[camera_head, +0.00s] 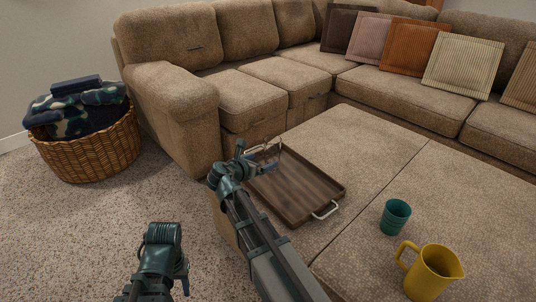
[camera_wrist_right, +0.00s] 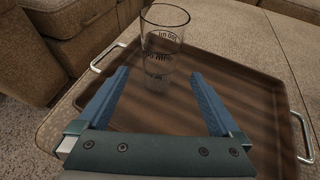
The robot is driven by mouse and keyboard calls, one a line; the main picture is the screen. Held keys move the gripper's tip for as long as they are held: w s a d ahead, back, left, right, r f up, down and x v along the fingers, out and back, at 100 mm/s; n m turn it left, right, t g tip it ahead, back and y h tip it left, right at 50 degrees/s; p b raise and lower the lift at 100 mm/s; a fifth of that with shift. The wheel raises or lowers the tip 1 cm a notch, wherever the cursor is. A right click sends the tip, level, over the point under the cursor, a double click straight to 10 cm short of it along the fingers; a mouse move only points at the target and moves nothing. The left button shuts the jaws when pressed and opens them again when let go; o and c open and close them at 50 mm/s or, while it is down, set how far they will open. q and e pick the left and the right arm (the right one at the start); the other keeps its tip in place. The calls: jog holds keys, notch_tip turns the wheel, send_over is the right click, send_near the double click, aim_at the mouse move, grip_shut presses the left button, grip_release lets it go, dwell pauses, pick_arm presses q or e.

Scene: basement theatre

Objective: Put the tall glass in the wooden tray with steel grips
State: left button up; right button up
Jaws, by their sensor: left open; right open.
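The tall clear glass (camera_wrist_right: 162,40) with dark lettering stands upright at the far end of the wooden tray (camera_wrist_right: 245,85), which has steel grips. In the head view the glass (camera_head: 272,147) is small and partly covered by my right gripper (camera_head: 264,161). My right gripper is open over the tray. In the right wrist view its blue fingers (camera_wrist_right: 160,78) are to either side of the glass's lower part, with gaps visible. The tray (camera_head: 303,190) lies on the beige ottoman. My left gripper (camera_head: 160,287) is low at the bottom left, partly cut off, and empty.
A teal cup (camera_head: 395,216) and a yellow jug (camera_head: 433,272) stand on the ottoman (camera_head: 365,150), right of the tray. A wicker basket (camera_head: 92,150) with blankets is on the carpet at left. A sectional sofa (camera_head: 250,98) stands behind.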

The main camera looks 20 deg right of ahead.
jog(key=p+v, duration=0.1)
jog(key=v, duration=0.2)
jog(key=shift+s+a+r, duration=0.1)
jog(key=shift+s+a, duration=0.1)
jog(key=shift+a, duration=0.05)
jog(key=s+a+m+g+y+p, duration=0.9)
jog(key=s+a+m+p, duration=0.4)
jog(key=s+a+m, duration=1)
notch_tip(320, 180, up, 37)
jog(key=s+d+n+t+p, duration=0.1)
jog(key=d+p, duration=0.1)
jog(key=p, duration=3.5)
jog(key=shift+d+r+n+y+p, duration=0.15)
jog(key=shift+r+n+y+p, duration=0.05)
jog(key=shift+n+y+p, duration=0.15)
jog(key=shift+s, duration=0.15)
jog(key=shift+c, duration=0.3)
